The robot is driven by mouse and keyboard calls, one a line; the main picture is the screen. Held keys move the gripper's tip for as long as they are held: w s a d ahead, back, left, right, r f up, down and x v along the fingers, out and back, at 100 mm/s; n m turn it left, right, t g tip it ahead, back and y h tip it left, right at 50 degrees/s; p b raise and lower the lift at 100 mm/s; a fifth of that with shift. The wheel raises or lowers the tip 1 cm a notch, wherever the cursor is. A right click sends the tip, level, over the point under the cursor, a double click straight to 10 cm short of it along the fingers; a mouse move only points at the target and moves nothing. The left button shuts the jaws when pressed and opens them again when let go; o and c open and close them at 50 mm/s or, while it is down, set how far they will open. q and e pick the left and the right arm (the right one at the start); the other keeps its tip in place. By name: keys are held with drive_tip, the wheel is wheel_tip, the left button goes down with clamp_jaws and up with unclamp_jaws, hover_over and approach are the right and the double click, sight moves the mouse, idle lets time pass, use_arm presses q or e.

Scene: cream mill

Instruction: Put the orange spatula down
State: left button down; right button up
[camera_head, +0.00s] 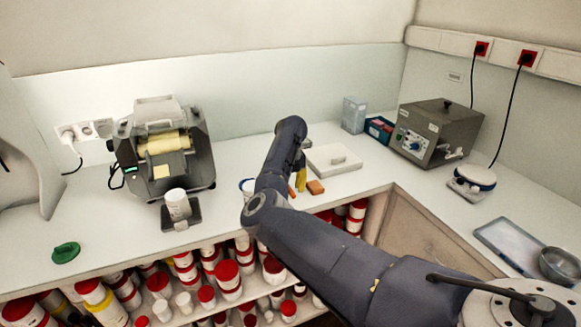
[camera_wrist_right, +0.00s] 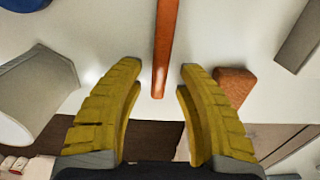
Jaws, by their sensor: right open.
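The orange spatula (camera_wrist_right: 167,35) shows in the right wrist view as a long thin strip running from the top edge down between my fingertips. In the head view only a small orange piece of it (camera_head: 291,192) shows beside the fingers. My right gripper (camera_wrist_right: 160,76) is open, its yellow fingers spread with a gap on both sides of the spatula. In the head view this gripper (camera_head: 300,178) is low over the white counter, partly hidden by my right arm. Whether the spatula rests fully on the counter is hard to tell. My left gripper is not in view.
An orange block (camera_head: 316,187) lies right of the fingers, near a white flat box (camera_head: 333,159). A pale cup (camera_wrist_right: 35,92) stands left in the wrist view. The counter's front edge is close, above shelves of jars (camera_head: 228,275). A mill (camera_head: 163,150) stands left.

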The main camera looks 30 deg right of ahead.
wheel_tip(320, 180, up, 17)
drive_tip(key=shift+a+f, duration=0.15)
drive_tip(key=shift+a, duration=0.1)
drive_tip(key=shift+s, duration=0.1)
idle(0.5)
